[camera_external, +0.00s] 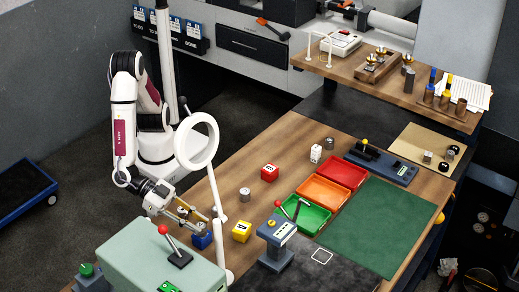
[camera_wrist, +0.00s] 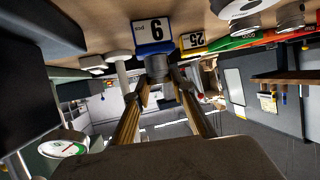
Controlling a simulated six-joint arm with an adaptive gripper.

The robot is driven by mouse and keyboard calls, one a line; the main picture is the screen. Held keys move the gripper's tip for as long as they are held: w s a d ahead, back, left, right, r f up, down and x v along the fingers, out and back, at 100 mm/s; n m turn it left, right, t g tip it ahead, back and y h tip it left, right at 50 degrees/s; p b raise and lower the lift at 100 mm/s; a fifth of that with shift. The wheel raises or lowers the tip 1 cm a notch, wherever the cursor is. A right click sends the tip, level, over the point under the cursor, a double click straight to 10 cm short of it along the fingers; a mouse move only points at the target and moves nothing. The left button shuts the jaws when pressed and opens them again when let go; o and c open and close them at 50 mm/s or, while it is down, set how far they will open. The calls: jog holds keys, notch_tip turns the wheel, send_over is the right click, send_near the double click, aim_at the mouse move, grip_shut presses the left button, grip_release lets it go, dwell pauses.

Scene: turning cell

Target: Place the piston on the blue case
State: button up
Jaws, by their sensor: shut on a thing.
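The blue case (camera_external: 201,241) stands on the wooden table under my gripper (camera_external: 190,215); in the wrist view the blue case (camera_wrist: 153,47) shows a white label with a large digit. My gripper (camera_wrist: 165,88) is shut on a grey metal piston (camera_wrist: 157,69), right at the case's top face. Whether the piston touches the case or hangs just above it, I cannot tell. In the external view the fingers largely hide the piston.
A yellow case (camera_external: 242,231) and a red case (camera_external: 270,172) stand nearby, with a grey metal part (camera_external: 245,194) between them. A white ring lamp (camera_external: 197,142) rises close behind my wrist. A green machine (camera_external: 160,255) is in front. Red, orange and green trays (camera_external: 325,191) lie right.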

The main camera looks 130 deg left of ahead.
jog(key=shift+f, duration=0.1)
jog(key=o, duration=1.2)
jog(key=shift+c, duration=0.2)
jog(key=shift+r, duration=0.2)
jog(key=v, duration=1.2)
jog(key=shift+f, duration=0.1)
